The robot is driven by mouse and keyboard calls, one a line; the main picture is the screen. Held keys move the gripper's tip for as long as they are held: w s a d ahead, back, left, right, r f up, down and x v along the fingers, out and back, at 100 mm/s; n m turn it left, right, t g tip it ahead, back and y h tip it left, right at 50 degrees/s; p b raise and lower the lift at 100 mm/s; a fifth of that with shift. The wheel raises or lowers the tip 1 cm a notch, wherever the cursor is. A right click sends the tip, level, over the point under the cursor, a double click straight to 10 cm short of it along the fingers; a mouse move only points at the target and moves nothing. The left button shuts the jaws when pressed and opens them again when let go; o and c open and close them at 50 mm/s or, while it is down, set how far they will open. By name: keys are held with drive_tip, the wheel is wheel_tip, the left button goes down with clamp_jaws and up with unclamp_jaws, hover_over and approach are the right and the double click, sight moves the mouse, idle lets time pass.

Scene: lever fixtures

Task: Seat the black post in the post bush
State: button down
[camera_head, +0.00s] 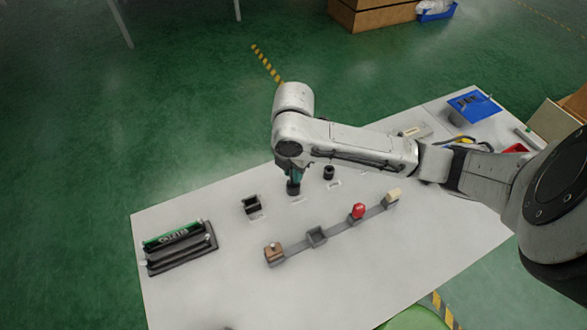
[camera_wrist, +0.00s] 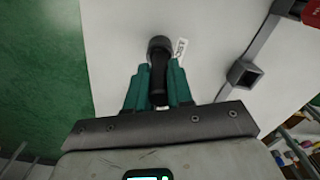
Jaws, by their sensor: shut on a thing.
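My gripper (camera_head: 293,176) points down over the back middle of the table. In the wrist view, its green fingers (camera_wrist: 157,88) are shut on the black post (camera_wrist: 158,72), which lies between them. The post's far end meets a dark round piece (camera_wrist: 158,43) beside a white label; this looks like the post bush. In the head view, the dark round piece (camera_head: 294,188) shows just below the fingertips. I cannot tell how deep the post sits in it, as the fingers and arm hide the join.
A dark square holder (camera_head: 251,205) stands left of my gripper and a black round piece (camera_head: 329,172) stands right. In front runs a grey rail with a brown block (camera_head: 273,252), an empty square socket (camera_head: 316,236) and a red block (camera_head: 358,211). A black rack (camera_head: 181,247) stands far left.

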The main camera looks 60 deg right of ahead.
drive_tip(key=shift+f+b, duration=1.05)
drive_tip(key=shift+f, duration=0.35)
drive_tip(key=c, duration=0.9)
unclamp_jaws()
wheel_tip(320, 180, up, 11)
drive_tip(key=shift+f, duration=0.1)
